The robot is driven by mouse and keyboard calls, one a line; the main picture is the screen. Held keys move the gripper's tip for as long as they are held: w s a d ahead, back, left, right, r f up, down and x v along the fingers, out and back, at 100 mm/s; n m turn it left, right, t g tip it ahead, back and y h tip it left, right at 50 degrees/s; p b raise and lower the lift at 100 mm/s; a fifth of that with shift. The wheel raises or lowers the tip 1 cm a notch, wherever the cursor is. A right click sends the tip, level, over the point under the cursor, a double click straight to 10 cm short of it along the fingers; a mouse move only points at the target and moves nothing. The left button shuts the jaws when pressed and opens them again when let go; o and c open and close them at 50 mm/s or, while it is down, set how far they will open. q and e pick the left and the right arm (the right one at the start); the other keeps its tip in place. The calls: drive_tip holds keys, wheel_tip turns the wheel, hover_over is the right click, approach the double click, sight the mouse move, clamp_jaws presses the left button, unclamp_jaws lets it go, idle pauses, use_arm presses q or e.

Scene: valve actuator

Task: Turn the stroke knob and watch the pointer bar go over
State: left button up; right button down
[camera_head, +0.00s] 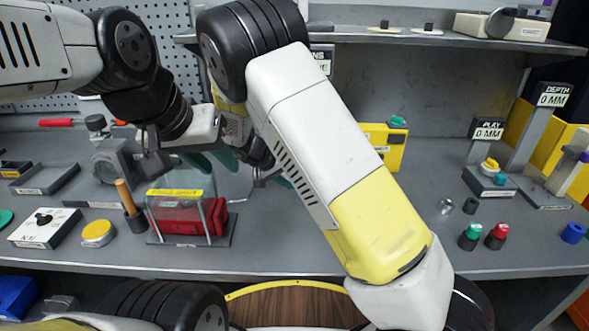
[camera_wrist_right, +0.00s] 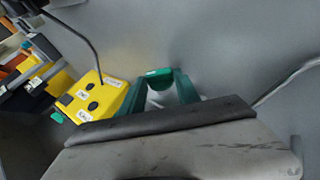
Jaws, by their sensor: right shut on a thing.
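My left gripper (camera_head: 210,160) hangs over the middle-left of the bench, with its teal fingers apart. My right gripper (camera_wrist_right: 160,82) is mostly hidden behind my own forearm in the head view. In the right wrist view its green fingers are shut on a small green-topped piece (camera_wrist_right: 157,72); I cannot tell whether this is the stroke knob. No pointer bar can be made out. A yellow box (camera_head: 388,151) with a green knob (camera_head: 397,121) stands behind my right forearm. A yellow box with black round parts (camera_wrist_right: 96,97) also shows in the wrist view.
A clear case (camera_head: 175,200) with a red item stands front left, beside a white switch box (camera_head: 45,228) and a yellow disc (camera_head: 97,233). PLAY (camera_head: 487,129) and DEPTH (camera_head: 553,95) signs stand right. Green (camera_head: 470,235) and red (camera_head: 496,235) knobs sit near the front.

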idle(0.3)
drive_tip(key=c, duration=0.9)
unclamp_jaws()
drive_tip(key=shift+v, duration=3.95)
drive_tip(key=shift+f, duration=0.1)
